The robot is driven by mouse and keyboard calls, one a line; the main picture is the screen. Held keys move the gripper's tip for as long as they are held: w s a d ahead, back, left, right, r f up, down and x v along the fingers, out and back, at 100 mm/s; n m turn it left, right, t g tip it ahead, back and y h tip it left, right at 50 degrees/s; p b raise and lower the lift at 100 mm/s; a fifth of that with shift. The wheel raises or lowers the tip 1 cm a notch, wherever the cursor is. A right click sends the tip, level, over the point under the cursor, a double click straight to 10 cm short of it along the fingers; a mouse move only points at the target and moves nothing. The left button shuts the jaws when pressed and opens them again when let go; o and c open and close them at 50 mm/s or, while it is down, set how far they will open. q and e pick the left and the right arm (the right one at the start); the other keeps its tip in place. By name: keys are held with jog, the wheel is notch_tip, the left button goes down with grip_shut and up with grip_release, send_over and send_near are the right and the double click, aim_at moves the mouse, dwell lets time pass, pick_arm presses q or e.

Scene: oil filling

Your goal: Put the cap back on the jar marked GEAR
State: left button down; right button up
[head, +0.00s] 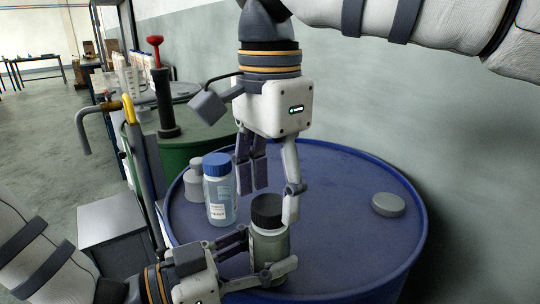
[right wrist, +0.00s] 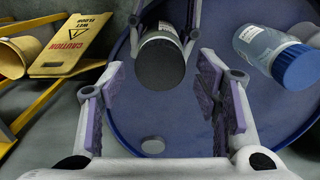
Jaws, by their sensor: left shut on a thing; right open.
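A grey-green jar (head: 268,252) stands on the blue drum's top, with a black cap (head: 266,210) on its mouth. I cannot tell how tightly the cap sits, and I cannot read the jar's label. My left gripper (head: 258,266) is shut around the jar's lower body. My right gripper (head: 271,190) is open, pointing down just above the cap, one finger close beside it. In the right wrist view the black cap (right wrist: 160,63) shows ahead of and apart from the open right gripper (right wrist: 172,95).
A clear jar with a blue cap (head: 219,205) stands left of the held jar, beside a small whitish container (head: 194,182). A flat grey disc (head: 388,205) lies at the right on the blue drum (head: 345,255). A yellow caution sign (right wrist: 75,45) shows on the floor.

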jog(key=shift+f, duration=0.8)
jog(key=c, duration=1.2)
jog(key=m, duration=0.6)
jog(key=shift+m, duration=0.4)
jog(key=m, duration=0.8)
jog(key=o, duration=1.4)
jog(key=shift+c, duration=0.2)
